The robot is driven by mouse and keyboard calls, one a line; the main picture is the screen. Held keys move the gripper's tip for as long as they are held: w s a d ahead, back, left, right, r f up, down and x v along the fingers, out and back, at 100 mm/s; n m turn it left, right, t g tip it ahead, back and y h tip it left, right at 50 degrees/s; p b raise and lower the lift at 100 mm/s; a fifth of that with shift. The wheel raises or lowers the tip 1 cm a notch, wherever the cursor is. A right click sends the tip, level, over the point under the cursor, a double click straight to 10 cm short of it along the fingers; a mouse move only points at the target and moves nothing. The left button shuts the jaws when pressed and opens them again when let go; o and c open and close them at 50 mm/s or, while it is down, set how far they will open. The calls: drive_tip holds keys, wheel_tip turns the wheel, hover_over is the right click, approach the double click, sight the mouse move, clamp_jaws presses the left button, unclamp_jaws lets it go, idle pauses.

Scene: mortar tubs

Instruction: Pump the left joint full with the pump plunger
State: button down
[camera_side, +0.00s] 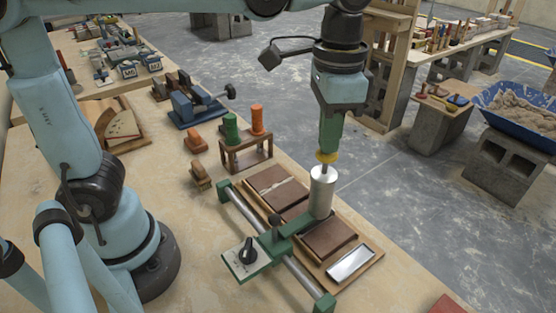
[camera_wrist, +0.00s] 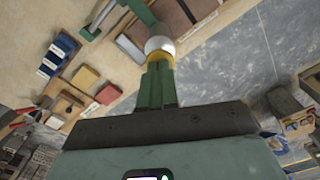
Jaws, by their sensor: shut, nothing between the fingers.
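The pump plunger's yellow knob (camera_side: 327,157) sits on a thin rod above a silver cylinder (camera_side: 322,192). A green carriage (camera_side: 290,225) holds the cylinder over brown blocks. My gripper (camera_side: 328,148) points down with its green fingers shut, at the top of the knob and apparently touching it. In the wrist view, the fingertips (camera_wrist: 157,66) meet the yellow knob (camera_wrist: 160,56), with the silver cylinder (camera_wrist: 160,44) beyond. A pale strip (camera_side: 277,190) crosses between the blocks at the back left. The cylinder and carriage hide what lies beneath them; I cannot tell how full any joint is.
A green-ended rail (camera_side: 245,211) runs beside the block board, with a black-knobbed dial plate (camera_side: 246,256). A metal pan (camera_side: 350,263) lies at the board's front. A wooden stand (camera_side: 245,153) holds green and orange cylinders behind. Bare tabletop lies at front left.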

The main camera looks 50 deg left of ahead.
drive_tip(key=shift+f, duration=0.1)
drive_tip(key=shift+f, duration=0.55)
drive_tip(key=shift+r, duration=0.65)
idle(0.4)
wheel_tip(320, 180, up, 7)
idle(0.7)
drive_tip(key=shift+a, duration=0.1)
